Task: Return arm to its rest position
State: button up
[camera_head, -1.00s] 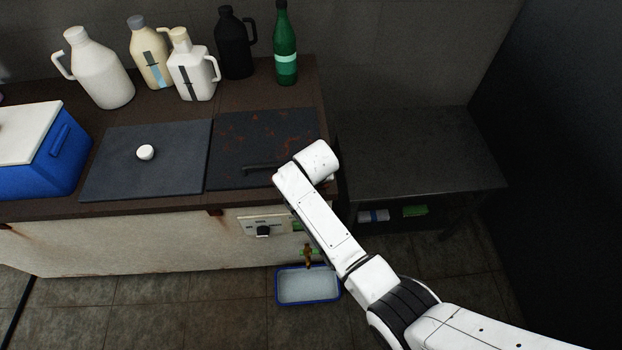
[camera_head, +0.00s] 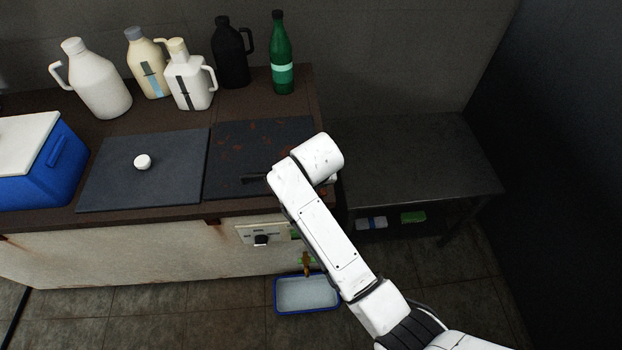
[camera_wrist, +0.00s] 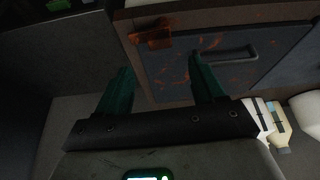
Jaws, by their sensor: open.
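My white arm (camera_head: 325,235) reaches up from the lower right in the head view, its bent end over the right edge of the counter by the rust-spotted dark lid (camera_head: 245,140). My gripper is hidden from the head view. In the wrist view my gripper (camera_wrist: 160,82) shows two dark green fingers spread wide apart with nothing between them. Beyond the fingers, the rust-spotted lid with its dark handle (camera_wrist: 230,53) shows in the wrist view, apart from the fingers.
A plain dark lid with a white knob (camera_head: 142,162), a blue cooler (camera_head: 50,170), several jugs and a green bottle (camera_head: 281,60) are on the counter. A low dark table (camera_head: 420,160) stands right. A blue-rimmed tray (camera_head: 307,293) lies on the floor under a tap (camera_head: 306,263).

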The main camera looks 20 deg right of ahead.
jog(key=shift+v, duration=0.8)
jog(key=s+d+f+g, duration=0.1)
jog(key=s+d, duration=0.2)
jog(key=s, duration=0.8)
jog(key=s+d+f+n+g, duration=0.1)
jog(key=s+d, duration=0.1)
jog(key=s, duration=0.9)
jog(key=s+d+f+n+g+y+b, duration=0.1)
jog(key=s+d, duration=0.2)
jog(key=s, duration=0.8)
jog(key=shift+s+d+f, duration=0.15)
jog(key=shift+d+f, duration=0.2)
jog(key=shift+f, duration=0.05)
